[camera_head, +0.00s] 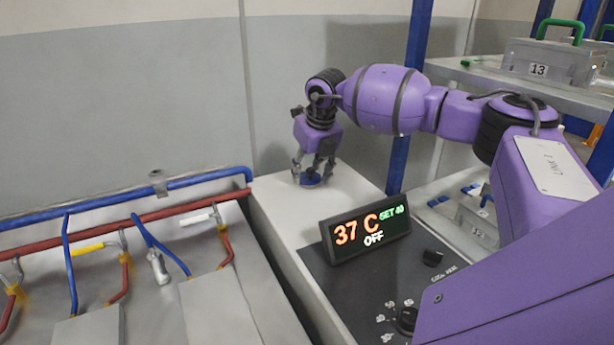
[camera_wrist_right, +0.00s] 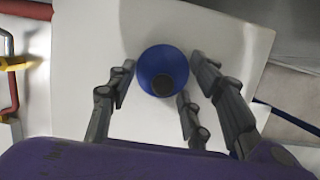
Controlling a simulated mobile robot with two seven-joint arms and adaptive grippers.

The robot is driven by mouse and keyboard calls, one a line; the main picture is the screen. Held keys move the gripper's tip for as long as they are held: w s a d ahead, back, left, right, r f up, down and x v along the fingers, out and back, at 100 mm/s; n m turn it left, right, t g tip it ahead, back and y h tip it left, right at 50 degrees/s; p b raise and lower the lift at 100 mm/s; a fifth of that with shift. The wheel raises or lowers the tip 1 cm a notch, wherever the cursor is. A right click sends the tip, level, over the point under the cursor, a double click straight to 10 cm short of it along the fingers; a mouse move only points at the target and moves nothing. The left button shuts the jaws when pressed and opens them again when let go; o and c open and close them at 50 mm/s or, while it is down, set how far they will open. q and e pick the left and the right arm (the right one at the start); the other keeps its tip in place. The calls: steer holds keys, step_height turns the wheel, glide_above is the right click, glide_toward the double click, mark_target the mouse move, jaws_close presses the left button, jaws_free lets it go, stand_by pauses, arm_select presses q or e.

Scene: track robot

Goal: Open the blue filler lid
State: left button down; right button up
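The blue filler lid (camera_head: 311,181) is a round blue piece on top of a white box (camera_head: 275,205) in the head view. In the right wrist view the lid (camera_wrist_right: 150,62) is a blue disc with a dark round patch toward its lower edge. My right gripper (camera_head: 313,173) points down over the lid. In the right wrist view its fingers (camera_wrist_right: 163,65) stand apart on both sides of the lid, with narrow gaps that suggest they are not closed on it. The lid looks flat on the box. My left gripper is in neither view.
A display (camera_head: 366,233) reading 37 C, SET 40, OFF stands on a dark control panel with knobs (camera_head: 405,320) in front of the box. Red and blue pipes (camera_head: 120,205) run at left. A blue post (camera_head: 408,110) and a shelf with box 13 (camera_head: 555,62) stand at right.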

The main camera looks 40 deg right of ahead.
steer(key=shift+d, duration=0.2)
stand_by(0.3)
steer(key=shift+r, duration=0.1)
steer(key=shift+w+d+r, duration=0.15)
steer(key=shift+w+r, duration=0.1)
steer(key=shift+r, duration=0.25)
steer(key=shift+c, duration=0.3)
steer(key=shift+d, duration=0.15)
steer(key=c, duration=0.5)
steer(key=shift+f, duration=0.1)
steer(key=shift+a, duration=0.2)
steer(key=shift+w+p, duration=0.15)
steer(key=shift+p, duration=0.2)
steer(key=shift+c, duration=0.2)
